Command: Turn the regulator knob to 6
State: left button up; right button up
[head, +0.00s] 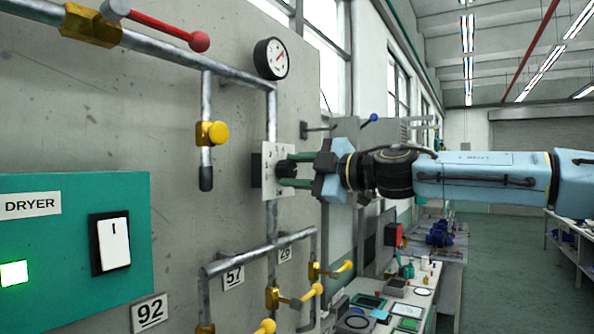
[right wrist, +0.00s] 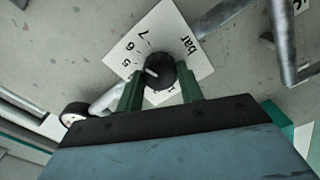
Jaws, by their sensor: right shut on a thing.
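The black regulator knob (head: 284,170) sits on a white scale plate (head: 268,152) on the pipe, below the round gauge. My right gripper (head: 288,171) comes from the right and is shut on the knob. In the right wrist view the knob (right wrist: 160,70) lies between my two green fingertips (right wrist: 160,84). The scale plate (right wrist: 170,32) there shows 5, 6, 7 and "bar"; its lower part is hidden by knob and fingers. A white mark on the knob points left, near the 5; its exact reading is hard to tell. My left gripper is out of view.
A pressure gauge (head: 271,58) is above the plate. A red-handled lever (head: 198,41), a yellow knob (head: 218,132) and several yellow-handled valves are on nearby pipes. The green dryer panel (head: 75,250) is at lower left. A cluttered bench (head: 400,300) stands beyond at lower right.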

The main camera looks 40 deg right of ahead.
jog(key=o, duration=1)
jog(key=b+v, duration=0.4)
jog(key=v, duration=0.9)
jog(key=shift+s+b, duration=0.2)
jog(key=shift+b, duration=0.15)
